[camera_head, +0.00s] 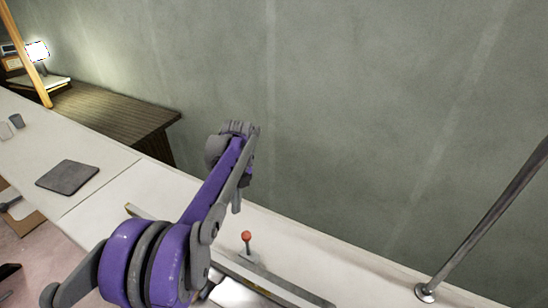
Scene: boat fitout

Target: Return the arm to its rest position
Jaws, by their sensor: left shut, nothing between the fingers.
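My left arm (150,262), purple and grey, rises from the lower left of the head view. Its upper part stands bent above the white counter, in front of the grey-green wall. My left gripper (237,203) is grey, points down and is shut with nothing in it. It is small and partly hidden by the arm's own links. It is apart from the red-knobbed lever (246,238), which stands upright on the counter just below it in the picture. My right gripper is not in view.
The white counter (110,195) bears a dark square pad (67,176) and small cups (16,121) at left. A brown slatted table (110,115) stands behind, with a lit lamp (37,51) beyond. A metal pole (480,225) slants up at right. The wall closes off the back.

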